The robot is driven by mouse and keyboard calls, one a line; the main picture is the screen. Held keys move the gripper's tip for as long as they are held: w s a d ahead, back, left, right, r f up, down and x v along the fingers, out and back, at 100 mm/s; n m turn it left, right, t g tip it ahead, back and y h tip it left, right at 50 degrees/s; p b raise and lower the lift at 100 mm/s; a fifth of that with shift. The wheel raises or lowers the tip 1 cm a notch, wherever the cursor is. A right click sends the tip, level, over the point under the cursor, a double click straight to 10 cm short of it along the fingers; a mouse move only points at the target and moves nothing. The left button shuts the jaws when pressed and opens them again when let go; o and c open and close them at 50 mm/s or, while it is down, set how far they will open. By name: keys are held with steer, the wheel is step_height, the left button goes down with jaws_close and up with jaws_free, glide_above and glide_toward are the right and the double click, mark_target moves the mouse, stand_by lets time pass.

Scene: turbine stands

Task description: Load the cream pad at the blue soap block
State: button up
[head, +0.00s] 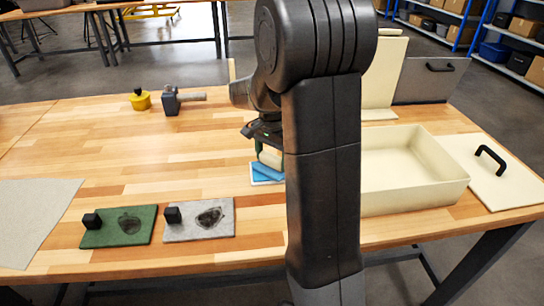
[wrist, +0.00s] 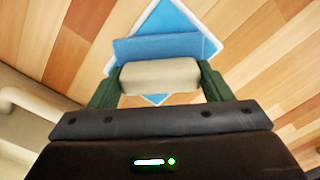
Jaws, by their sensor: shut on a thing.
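The cream pad (wrist: 160,75) is held between the two green fingers of my gripper (wrist: 158,85) in the wrist view. The pad and gripper (head: 262,148) also show in the head view, just left of my arm. The blue soap block (wrist: 160,47) lies on a blue sheet or tray with a white rim (wrist: 180,18), just beyond the pad. In the head view the blue block (head: 268,171) sits low beneath the pad, partly hidden by my arm. The pad overlaps the block's near edge in the wrist view; I cannot tell whether they touch.
A cream open box (head: 415,195) and a cream lid with black handle (head: 495,170) stand on the right. A green pad (head: 135,238) and a grey pad (head: 205,231) with black knobs lie front left. The table's left middle is clear.

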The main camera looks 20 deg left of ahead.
mark_target(272, 156)
steer(key=shift+f, duration=0.1)
step_height(272, 156, up, 7)
steer(key=p, duration=0.6)
stand_by(0.4)
stand_by(0.7)
